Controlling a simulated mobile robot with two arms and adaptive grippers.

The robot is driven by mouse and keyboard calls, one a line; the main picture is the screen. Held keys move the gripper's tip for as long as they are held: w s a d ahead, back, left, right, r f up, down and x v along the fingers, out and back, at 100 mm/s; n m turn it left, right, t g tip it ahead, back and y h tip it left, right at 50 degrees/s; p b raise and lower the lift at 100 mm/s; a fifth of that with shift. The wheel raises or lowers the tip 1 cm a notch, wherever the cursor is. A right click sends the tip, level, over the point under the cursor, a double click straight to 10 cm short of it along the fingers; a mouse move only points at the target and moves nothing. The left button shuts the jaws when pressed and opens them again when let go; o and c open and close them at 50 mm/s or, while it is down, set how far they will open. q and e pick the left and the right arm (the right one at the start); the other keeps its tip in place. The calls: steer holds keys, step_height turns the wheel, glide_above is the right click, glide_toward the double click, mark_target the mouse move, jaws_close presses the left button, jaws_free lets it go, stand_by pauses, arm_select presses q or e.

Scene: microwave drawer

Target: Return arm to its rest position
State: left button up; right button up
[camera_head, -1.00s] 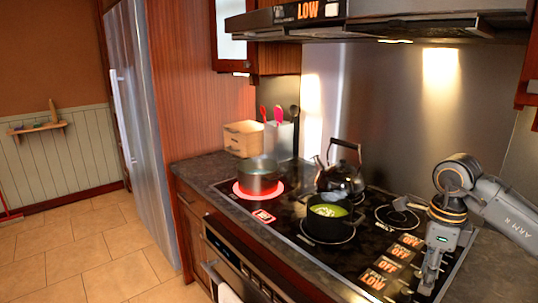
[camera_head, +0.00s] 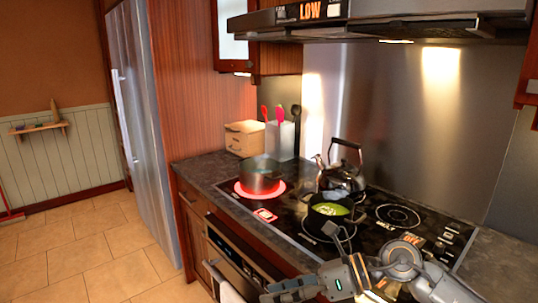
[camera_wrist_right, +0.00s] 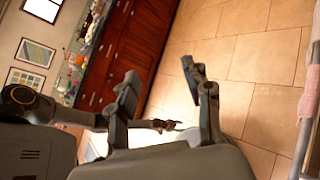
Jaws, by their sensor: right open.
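My right arm reaches in from the lower right of the head view, in front of the stove. Its gripper (camera_head: 285,291) points left, low at the bottom edge near the counter front. In the right wrist view the gripper (camera_wrist_right: 160,75) has its two fingers apart with nothing between them, and floor and cabinets show beyond. My left gripper is in neither view.
The stove (camera_head: 385,240) holds a steel pot (camera_head: 259,177) on a glowing burner, a dark pot (camera_head: 327,212) with green contents and a kettle (camera_head: 342,175). A drawer front (camera_head: 240,262) lies below. Open tiled floor (camera_head: 80,250) is at left.

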steer(key=a+r+m+t+y, duration=0.4)
steer(key=r+m+y, duration=0.2)
steer(key=w+d+r+m+t+h, duration=0.1)
steer(key=w+d+m+t+h, duration=0.2)
steer(key=m+t, duration=0.5)
steer(key=w+d+m+t+h, duration=0.1)
steer(key=d+m+t+h, duration=0.2)
steer(key=d+m+t, duration=0.45)
steer(key=s+d+f+m+g+h, duration=0.25)
steer(key=d+f+m+h, duration=0.25)
steer(key=f+m+h, duration=0.3)
steer(key=s+d+f+m+g+h, duration=0.25)
steer(key=d+f+m+h, duration=0.3)
steer(key=f+m, duration=0.55)
steer(key=s+d+f+m+g, duration=0.1)
steer(key=s+f+m+g, duration=0.1)
steer(key=s+f+g, duration=0.7)
steer(key=s+d+f+m+g, duration=0.1)
steer(key=s+f+m+g, duration=0.3)
steer(key=s, duration=0.8)
steer(key=s+f+n, duration=0.2)
steer(key=s+f, duration=0.1)
steer(key=f, duration=2.7)
steer(key=s+d+f, duration=0.2)
steer(key=s+f, duration=1.1)
steer(key=s, duration=0.3)
steer(key=shift+d+f+g, duration=0.25)
steer(key=shift+f+g, duration=0.1)
steer(key=shift+g, duration=0.1)
